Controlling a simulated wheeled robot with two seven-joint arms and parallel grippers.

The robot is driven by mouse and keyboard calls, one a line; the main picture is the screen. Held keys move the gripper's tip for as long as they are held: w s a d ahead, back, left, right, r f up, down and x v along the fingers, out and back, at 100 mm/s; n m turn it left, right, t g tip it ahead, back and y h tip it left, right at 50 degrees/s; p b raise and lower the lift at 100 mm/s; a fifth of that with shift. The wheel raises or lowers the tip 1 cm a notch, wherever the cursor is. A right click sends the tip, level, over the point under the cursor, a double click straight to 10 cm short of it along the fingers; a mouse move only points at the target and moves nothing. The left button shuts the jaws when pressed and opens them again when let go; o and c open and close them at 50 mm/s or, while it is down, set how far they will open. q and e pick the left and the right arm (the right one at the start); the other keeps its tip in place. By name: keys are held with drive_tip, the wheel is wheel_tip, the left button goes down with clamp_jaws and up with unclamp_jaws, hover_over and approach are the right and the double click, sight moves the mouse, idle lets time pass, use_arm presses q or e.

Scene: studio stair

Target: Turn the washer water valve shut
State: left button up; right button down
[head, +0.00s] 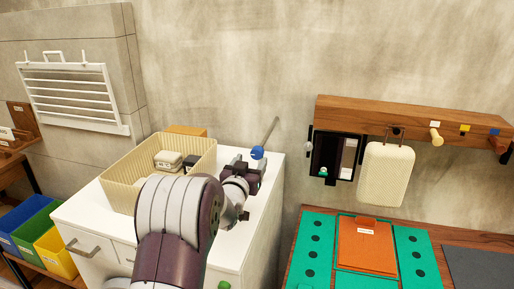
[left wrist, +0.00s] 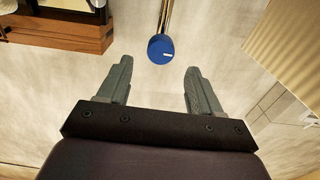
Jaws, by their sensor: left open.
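The valve shows as a round blue knob (head: 257,153) on a metal pipe by the wall, above the back right part of the white cabinet. In the left wrist view the blue knob (left wrist: 161,49), with a small white mark, lies just beyond and between my fingertips. My left gripper (left wrist: 157,75) is open and empty, and the knob is not between its fingers. In the head view my left gripper (head: 258,168) is close to the knob, and my arm hides part of the cabinet top. My right gripper is not in view.
A cream ribbed basket (head: 121,171) with small boxes stands on the white cabinet (head: 266,200), left of my gripper. A wooden rail (head: 365,112) with a hanging cream bag (head: 386,172) is on the wall at right. The wall around the knob is clear.

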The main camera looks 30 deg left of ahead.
sight(256, 155)
use_arm(q)
drive_tip(key=x, duration=0.3)
drive_tip(key=p+x, duration=0.1)
drive_tip(key=x, duration=0.2)
drive_tip(key=shift+f, duration=0.2)
drive_tip(key=shift+w+a, duration=0.1)
drive_tip(key=shift+w, duration=0.1)
drive_tip(key=shift+r, duration=0.1)
drive_tip(key=shift+w, duration=0.1)
